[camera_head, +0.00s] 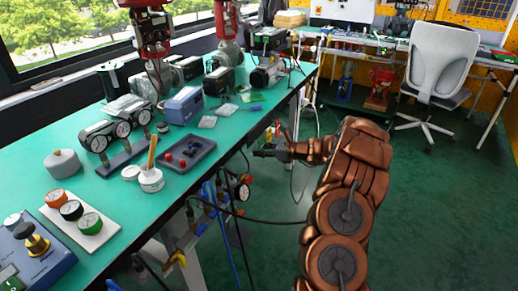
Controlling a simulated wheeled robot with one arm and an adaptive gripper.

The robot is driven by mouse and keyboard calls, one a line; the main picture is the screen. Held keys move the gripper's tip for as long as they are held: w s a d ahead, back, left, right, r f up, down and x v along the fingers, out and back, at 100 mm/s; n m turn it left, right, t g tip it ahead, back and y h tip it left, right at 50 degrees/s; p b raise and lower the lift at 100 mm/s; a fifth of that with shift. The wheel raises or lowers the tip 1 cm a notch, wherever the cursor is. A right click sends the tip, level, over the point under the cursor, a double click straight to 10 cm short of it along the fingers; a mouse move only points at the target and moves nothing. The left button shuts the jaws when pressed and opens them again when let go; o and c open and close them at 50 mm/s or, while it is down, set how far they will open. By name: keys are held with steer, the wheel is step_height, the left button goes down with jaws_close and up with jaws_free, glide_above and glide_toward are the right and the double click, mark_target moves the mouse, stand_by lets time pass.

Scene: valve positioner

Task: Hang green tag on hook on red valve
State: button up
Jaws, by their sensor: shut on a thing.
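My gripper (264,151) is at the end of the copper-coloured arm, beside the right edge of the green-topped bench. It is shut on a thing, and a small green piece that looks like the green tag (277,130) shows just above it. Small red and yellow bits show beside that piece, too small to make out. Red valve bodies (152,34) stand on the bench toward the back, with another red one (227,20) to the right. I cannot make out the hook or tell which valve bears it.
The bench (125,222) carries gauges, a dark tray (187,153), a white jar (151,180) and a blue box (184,106). A gauge (242,192) and hoses hang below the bench edge near my gripper. Green floor (430,210) is free to the right; a grey chair (441,62) stands behind.

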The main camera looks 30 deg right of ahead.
steer(key=shift+f+p+v, duration=0.2)
steer(key=shift+p+v, duration=0.1)
steer(key=shift+v, duration=0.65)
steer(key=shift+f+p+v, duration=0.25)
steer(key=shift+v, duration=0.7)
steer(key=shift+s, duration=0.15)
